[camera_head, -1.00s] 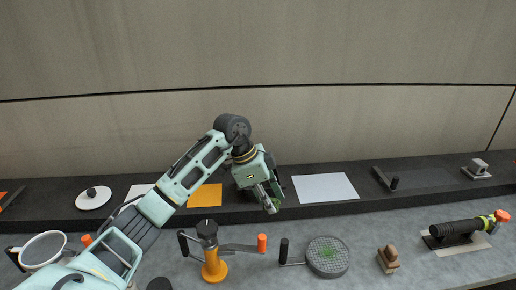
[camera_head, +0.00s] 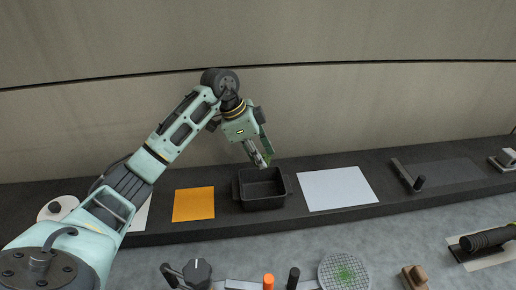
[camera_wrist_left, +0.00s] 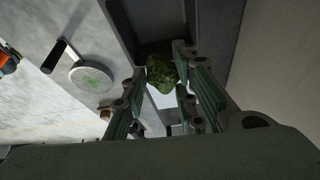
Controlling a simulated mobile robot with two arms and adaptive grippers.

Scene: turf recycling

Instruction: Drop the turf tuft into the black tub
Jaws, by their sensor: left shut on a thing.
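My left gripper (camera_head: 262,162) is shut on the turf tuft (camera_wrist_left: 161,76), a small dark green clump between the fingers in the left wrist view. In the head view, only a sliver of green shows beside the fingertips. The gripper points down and holds the tuft above the back part of the black tub (camera_head: 264,203). The tub is an open rectangular box with side handles, standing on the dark raised shelf. Its inside looks empty where I can see it. My right gripper is not in view.
An orange sheet (camera_head: 193,204) lies left of the tub and a white sheet (camera_head: 337,188) right of it. A black-handled tool (camera_head: 408,176) lies further right. A round mesh sieve (camera_head: 343,272) and a wooden block (camera_head: 414,277) are on the grey counter. The wall rises close behind.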

